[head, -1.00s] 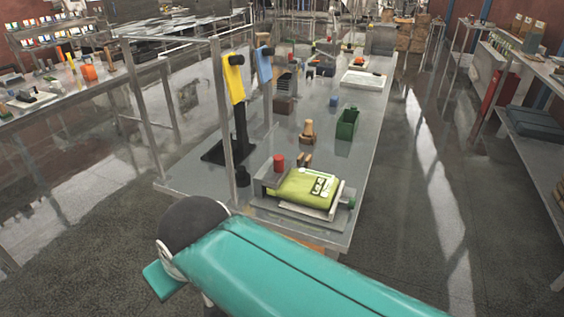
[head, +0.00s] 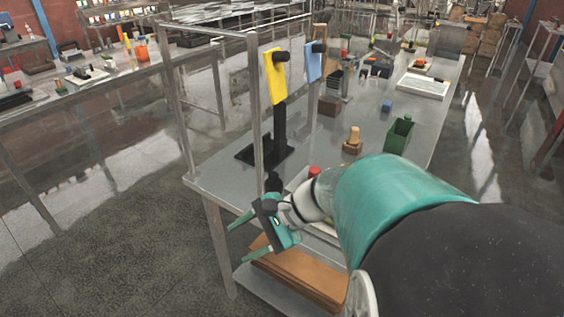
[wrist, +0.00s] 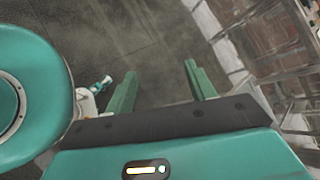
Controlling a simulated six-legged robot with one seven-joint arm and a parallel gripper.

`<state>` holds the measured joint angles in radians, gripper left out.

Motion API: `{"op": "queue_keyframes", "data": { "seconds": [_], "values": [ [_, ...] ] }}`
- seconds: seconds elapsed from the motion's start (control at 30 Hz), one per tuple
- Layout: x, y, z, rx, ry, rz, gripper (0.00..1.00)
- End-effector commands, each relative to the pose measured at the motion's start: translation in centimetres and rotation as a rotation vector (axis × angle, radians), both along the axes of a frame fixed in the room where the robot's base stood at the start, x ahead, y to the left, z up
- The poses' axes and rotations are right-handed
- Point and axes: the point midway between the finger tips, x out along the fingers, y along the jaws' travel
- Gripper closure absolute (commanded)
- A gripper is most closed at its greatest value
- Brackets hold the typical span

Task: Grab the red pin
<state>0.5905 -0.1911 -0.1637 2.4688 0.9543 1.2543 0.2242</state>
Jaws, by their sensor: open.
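A small red cylinder (head: 314,171), which may be the red pin, stands near the front of the metal workbench (head: 225,178) in the head view. Only its top shows; my arm hides the rest. My gripper (head: 238,244) is off the bench's near left edge, apart from the red cylinder and left of it, with two green fingers spread and empty. In the wrist view my gripper (wrist: 160,68) points at bare floor, and no red pin shows there.
A black stand with a yellow cloth (head: 275,77) is behind my gripper, beside a metal frame post (head: 181,110). Brown boards (head: 300,275) lie on the lower shelf.

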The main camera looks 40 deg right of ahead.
Motion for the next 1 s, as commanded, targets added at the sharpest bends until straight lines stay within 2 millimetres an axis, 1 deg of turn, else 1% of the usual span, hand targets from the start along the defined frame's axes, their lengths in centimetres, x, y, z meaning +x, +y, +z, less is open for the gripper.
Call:
{"op": "queue_keyframes", "data": {
  "seconds": [0.03,0.07,0.1,0.17,0.2,0.27,0.3,0.4,0.5,0.57,0.63,0.77,1.0],
  "values": [
    [0.6,-2.4,-0.3,0.127,0.015,-0.143,0.45],
    [1.0,-3.8,-0.3,0.205,0.015,-0.227,0.45],
    [1.3,-5.9,-0.3,0.304,0.007,-0.338,0.45],
    [1.5,-9.6,-0.4,0.45,-0.016,-0.509,0.45],
    [1.3,-12.3,-0.6,0.542,-0.039,-0.621,0.45],
    [0.5,-16.4,-0.9,0.666,-0.084,-0.78,0.45],
    [-0.3,-18.9,-1.2,0.735,-0.12,-0.874,0.45],
    [-2.4,-23.5,-1.8,0.851,-0.194,-1.038,0.45],
    [-3.7,-25.7,-2.1,0.906,-0.24,-1.12,0.45],
    [-4.0,-26.4,-2.2,0.92,-0.254,-1.143,0.45],
    [-3.7,-26.8,-2.2,0.927,-0.262,-1.154,0.45],
    [-1.7,-26.9,-2.2,0.927,-0.261,-1.151,0.45],
    [3.0,-27.1,-2.1,0.925,-0.26,-1.149,0.45]
  ]
}}
